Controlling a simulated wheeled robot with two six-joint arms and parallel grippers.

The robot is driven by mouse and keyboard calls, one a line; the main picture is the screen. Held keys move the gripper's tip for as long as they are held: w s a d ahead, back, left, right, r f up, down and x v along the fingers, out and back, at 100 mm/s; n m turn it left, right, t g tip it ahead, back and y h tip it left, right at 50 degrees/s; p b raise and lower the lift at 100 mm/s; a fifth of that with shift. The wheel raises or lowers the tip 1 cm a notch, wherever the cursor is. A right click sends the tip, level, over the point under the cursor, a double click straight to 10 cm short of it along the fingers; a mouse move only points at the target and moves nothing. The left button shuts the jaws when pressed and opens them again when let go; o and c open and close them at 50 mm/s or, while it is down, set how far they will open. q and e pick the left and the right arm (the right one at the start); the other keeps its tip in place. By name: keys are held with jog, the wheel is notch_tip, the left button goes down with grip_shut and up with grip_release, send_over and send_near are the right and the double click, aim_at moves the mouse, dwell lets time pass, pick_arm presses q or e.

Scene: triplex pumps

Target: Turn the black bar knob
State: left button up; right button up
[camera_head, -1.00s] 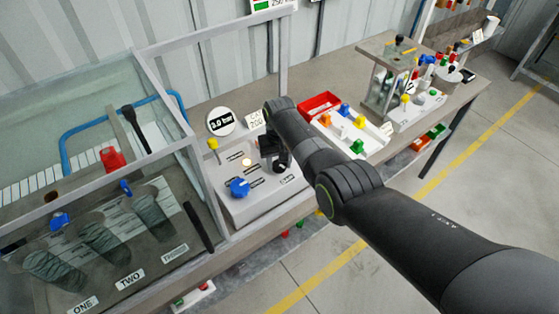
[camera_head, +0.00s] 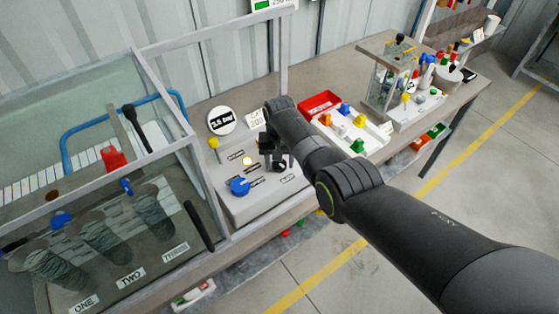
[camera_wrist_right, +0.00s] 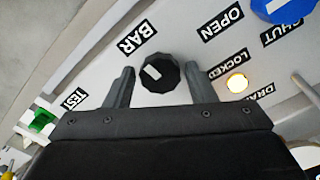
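The black bar knob (camera_wrist_right: 160,73) has a white pointer mark and sits beside the BAR label (camera_wrist_right: 136,38) on a pale panel. In the right wrist view, my right gripper (camera_wrist_right: 161,78) is open, with one finger on each side of the knob and visible gaps to it. In the head view, my right gripper (camera_head: 271,153) is over the right part of the panel box (camera_head: 262,203), and my arm hides part of that area. A round gauge (camera_head: 221,121) behind the box seems to read 2.5 bar. My left gripper is not in view.
A blue knob (camera_head: 240,186) and a lit lamp (camera_head: 249,161) are on the same panel. A yellow knob (camera_head: 213,144) stands at its back left. A glass tank (camera_head: 60,120) is on the left. A red tray (camera_head: 320,103) lies right of my gripper.

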aim_at(279, 164)
jog(key=shift+o, duration=0.9)
jog(key=shift+r, duration=0.15)
jog(key=shift+r, duration=0.3)
notch_tip(279, 164, up, 5)
jog(key=shift+p, duration=0.45)
notch_tip(279, 164, up, 12)
jog(key=b, duration=0.2)
jog(key=shift+f+b, duration=0.25)
jog(key=shift+b, duration=0.05)
